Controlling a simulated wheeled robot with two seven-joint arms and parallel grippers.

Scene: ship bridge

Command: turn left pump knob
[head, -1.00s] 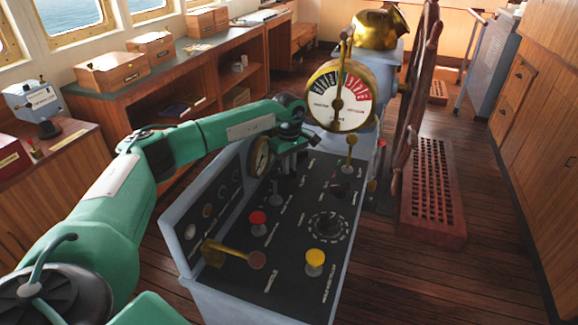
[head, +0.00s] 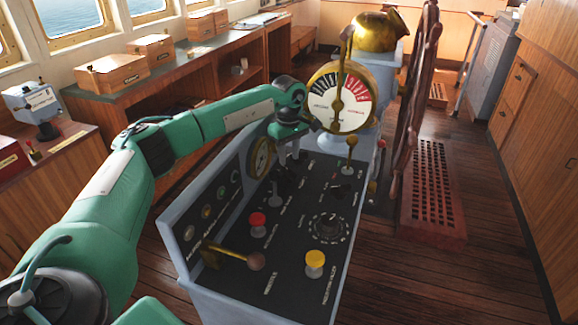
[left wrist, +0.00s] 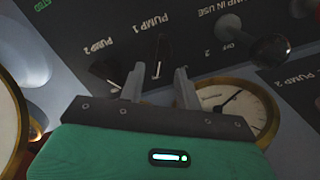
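The control panel (head: 290,262) is a sloping black board on a grey-blue console. My left gripper (head: 288,160) points down at its far left part. In the left wrist view its two fingers (left wrist: 160,75) stand apart with a clear gap. A dark pointer knob (left wrist: 162,57) near the label "PUMP 1" shows just beyond the gap; I cannot tell whether the fingers touch it. Another dark knob (left wrist: 105,72) near "PUMP 2" is partly behind one finger. In the head view the gripper partly hides this area. My right gripper is not in view.
A round-headed lever (left wrist: 268,48) and a gauge (left wrist: 238,108) lie close to the fingers. The brass telegraph (head: 340,98) stands just right of my wrist. Red (head: 258,222) and yellow (head: 315,262) buttons and a brass lever (head: 235,256) are on the near panel.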

